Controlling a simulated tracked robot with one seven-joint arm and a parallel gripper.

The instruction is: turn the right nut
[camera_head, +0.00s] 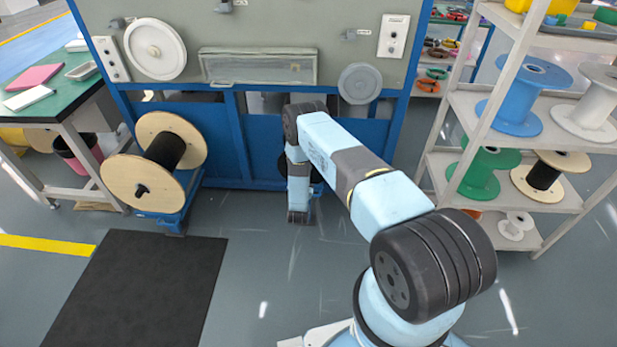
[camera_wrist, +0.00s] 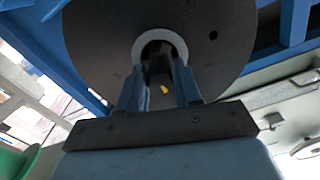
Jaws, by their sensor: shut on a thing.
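My gripper (camera_wrist: 158,78) shows in the wrist view, its two blue-grey fingers closed on a small dark nut (camera_wrist: 158,60) at the centre of a large dark reel disc (camera_wrist: 100,35). A pale grey ring (camera_wrist: 178,44) surrounds the nut. A small yellow-orange mark shows between the fingers. In the head view my arm bends down in front of the machine's blue lower frame and hides the gripper and nut; only dark edges of the reel (camera_head: 283,166) show beside the arm.
A wooden-flanged spool (camera_head: 185,130) with black cable stands left of my arm. A shelf (camera_head: 465,150) with blue, white and green spools stands at the right. A green-topped table (camera_head: 65,105) is at the far left. A dark mat (camera_head: 135,290) lies on open floor.

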